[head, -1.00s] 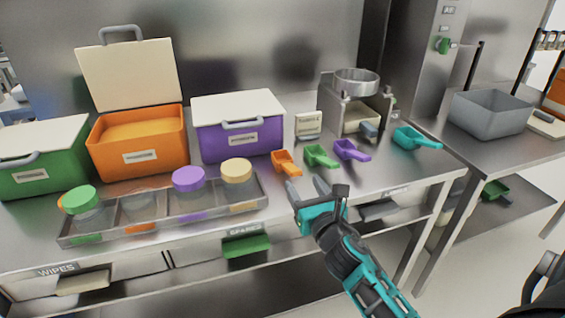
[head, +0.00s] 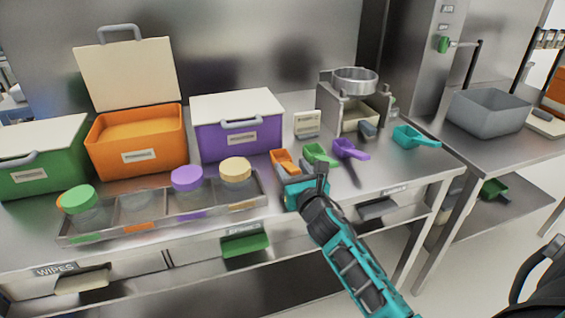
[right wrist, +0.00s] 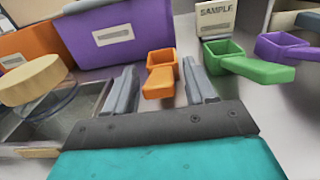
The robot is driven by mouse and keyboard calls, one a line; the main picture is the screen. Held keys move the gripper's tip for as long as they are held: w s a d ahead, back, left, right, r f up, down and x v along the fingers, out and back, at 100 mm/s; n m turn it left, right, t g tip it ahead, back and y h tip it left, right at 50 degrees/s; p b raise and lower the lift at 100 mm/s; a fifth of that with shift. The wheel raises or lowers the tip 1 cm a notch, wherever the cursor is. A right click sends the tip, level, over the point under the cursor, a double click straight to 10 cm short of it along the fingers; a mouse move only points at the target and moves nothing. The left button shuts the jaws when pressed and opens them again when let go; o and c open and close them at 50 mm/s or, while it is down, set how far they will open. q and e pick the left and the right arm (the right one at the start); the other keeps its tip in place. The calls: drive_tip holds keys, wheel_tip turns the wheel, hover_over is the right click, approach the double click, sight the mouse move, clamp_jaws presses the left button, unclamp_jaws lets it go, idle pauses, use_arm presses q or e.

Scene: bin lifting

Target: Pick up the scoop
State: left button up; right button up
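Several scoops lie in a row on the steel table. The orange scoop (head: 282,158) is nearest my right gripper (head: 300,172). Green (head: 316,154), purple (head: 349,149) and teal (head: 415,137) scoops lie to its right. In the right wrist view, the orange scoop (right wrist: 160,74) sits between the two spread grey fingers of my right gripper (right wrist: 160,88), its handle pointing toward the palm. The fingers look open, with space on both sides of the scoop. In the head view the gripper hides part of the orange handle. My left gripper is not seen.
A clear tray (head: 140,227) with lidded jars stands left of the gripper. Behind are the open orange bin (head: 165,168), the closed purple bin (head: 215,150) and a green bin (head: 40,180). A sample card (head: 307,122) stands behind the scoops. A grey bin (head: 487,115) is at right.

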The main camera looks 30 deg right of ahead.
drive_tip(key=c, duration=0.9)
drive_tip(key=shift+o, duration=0.2)
drive_tip(key=shift+r, duration=0.1)
wheel_tip(320, 180, up, 20)
drive_tip(key=p, duration=0.4)
drive_tip(key=shift+p, duration=0.4)
